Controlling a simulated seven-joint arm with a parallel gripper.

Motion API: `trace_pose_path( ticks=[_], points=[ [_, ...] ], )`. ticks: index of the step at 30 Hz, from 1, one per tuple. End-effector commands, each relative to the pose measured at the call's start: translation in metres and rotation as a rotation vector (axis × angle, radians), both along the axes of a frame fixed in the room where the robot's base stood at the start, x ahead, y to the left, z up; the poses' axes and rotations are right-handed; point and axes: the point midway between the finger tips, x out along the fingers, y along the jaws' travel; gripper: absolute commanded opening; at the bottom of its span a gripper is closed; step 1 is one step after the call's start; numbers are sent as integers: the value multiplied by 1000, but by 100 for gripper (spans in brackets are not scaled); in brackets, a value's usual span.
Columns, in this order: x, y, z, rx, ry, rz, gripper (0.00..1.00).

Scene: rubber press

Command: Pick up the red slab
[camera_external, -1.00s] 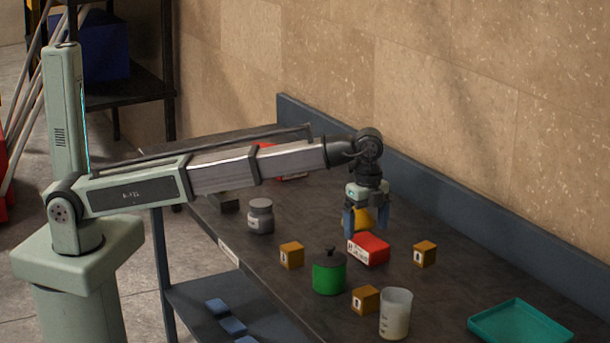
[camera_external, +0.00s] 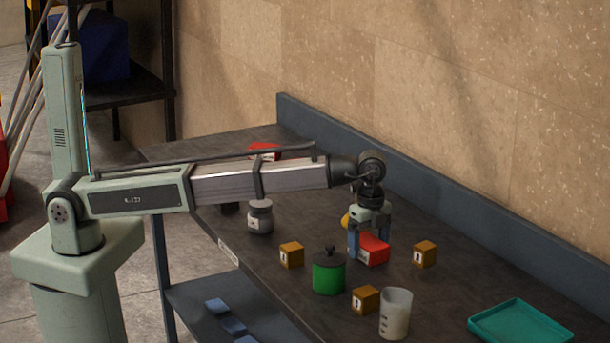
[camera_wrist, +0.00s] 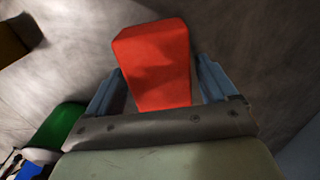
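The red slab (camera_external: 375,249) lies on the dark table, with a white label on its front side. My gripper (camera_external: 369,245) is down over it with the blue fingers pointing at the table. In the wrist view the red slab (camera_wrist: 156,62) stands between the two spread fingers (camera_wrist: 155,92), one on each side. A narrow gap shows between the slab and the fingers, and the gripper looks open. The lower part of the slab is hidden behind the gripper's own bar in the wrist view.
Orange-brown cubes stand left (camera_external: 291,254), right (camera_external: 425,253) and in front (camera_external: 365,299). A green lidded pot (camera_external: 329,274), a beaker (camera_external: 396,313) and a grey jar (camera_external: 260,217) are near. A yellow object (camera_external: 346,221) is close behind the gripper. A teal tray (camera_external: 519,325) lies front right.

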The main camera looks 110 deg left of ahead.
Motion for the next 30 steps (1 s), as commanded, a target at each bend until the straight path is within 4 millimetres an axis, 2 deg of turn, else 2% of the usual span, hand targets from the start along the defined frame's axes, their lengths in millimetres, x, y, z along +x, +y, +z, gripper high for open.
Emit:
trace_pose_path(
  ticks=[2,18,26,30],
  points=[
    [0,0,0,0,0,0,78],
    [0,0,0,0,0,0,27],
    [0,0,2,0,0,0,26],
    [1,0,13,1,-1,0,26]
  ],
)
